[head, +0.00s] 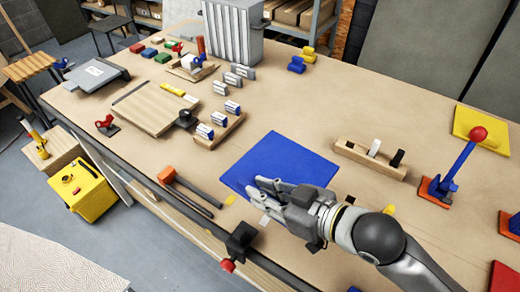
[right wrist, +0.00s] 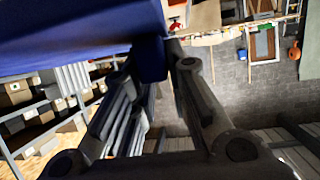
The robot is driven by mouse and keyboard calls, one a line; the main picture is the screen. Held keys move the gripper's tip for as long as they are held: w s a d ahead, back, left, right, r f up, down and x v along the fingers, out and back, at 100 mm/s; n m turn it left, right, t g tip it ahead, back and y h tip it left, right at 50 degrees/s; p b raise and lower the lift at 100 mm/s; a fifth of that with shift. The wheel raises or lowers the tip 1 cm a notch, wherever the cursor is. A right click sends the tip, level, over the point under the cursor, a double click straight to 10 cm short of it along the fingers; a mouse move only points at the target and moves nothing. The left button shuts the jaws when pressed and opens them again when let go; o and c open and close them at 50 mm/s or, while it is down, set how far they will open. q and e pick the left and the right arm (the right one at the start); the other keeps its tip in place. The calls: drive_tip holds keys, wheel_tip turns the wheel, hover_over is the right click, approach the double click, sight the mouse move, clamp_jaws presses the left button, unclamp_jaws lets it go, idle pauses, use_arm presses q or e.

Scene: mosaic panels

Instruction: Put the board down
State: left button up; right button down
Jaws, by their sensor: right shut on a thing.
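The blue board (head: 285,160) is a flat square panel over the middle of the workbench, near its front edge. My right gripper (head: 256,187) comes in from the lower right and is shut on the board's near edge. The board looks about level; I cannot tell whether it touches the bench top or is just above it. In the right wrist view the board (right wrist: 80,28) fills the upper left, with its edge between the fingers (right wrist: 158,60). My left gripper is not in view.
A hand plane (head: 370,157) lies right of the board, and a red-knobbed toggle clamp (head: 455,165) stands beyond it. A hammer (head: 185,185) and a black clamp (head: 240,240) are near the front edge. A wooden tray (head: 220,132) with small blocks lies left of the board.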

sight(296, 168)
drive_tip(key=shift+s+r, duration=0.15)
drive_tip(key=shift+s, duration=0.1)
drive_tip(key=w+d+r+m+t+h+b, duration=0.1)
drive_tip(key=w+d, duration=0.1)
drive_tip(key=w, duration=0.1)
drive_tip(key=w+d+m+t+h+b, duration=0.1)
drive_tip(key=w+d+m, duration=0.1)
drive_tip(key=w+d, duration=0.1)
drive_tip(key=w+d+r+m+t+h+b, duration=0.1)
drive_tip(key=w+d+h, duration=0.1)
drive_tip(key=w, duration=0.1)
drive_tip(key=shift+w+d+r+m, duration=0.25)
drive_tip(key=shift+d+r+m, duration=0.05)
drive_tip(key=shift+d+r, duration=0.05)
drive_tip(key=w+d+r+m+t+h+b, duration=0.1)
drive_tip(key=w+d+r+m+h+b, duration=0.1)
drive_tip(key=d, duration=0.6)
wheel_tip(296, 168, up, 2)
drive_tip(key=w+m+h, duration=0.1)
drive_tip(key=m+h, duration=0.2)
drive_tip(key=h, duration=0.1)
drive_tip(key=shift+w+d+r+t, duration=0.25)
drive_tip(key=shift+w+d+t, duration=0.1)
drive_tip(key=shift+d+t, duration=0.05)
drive_tip(key=shift+f, duration=0.1)
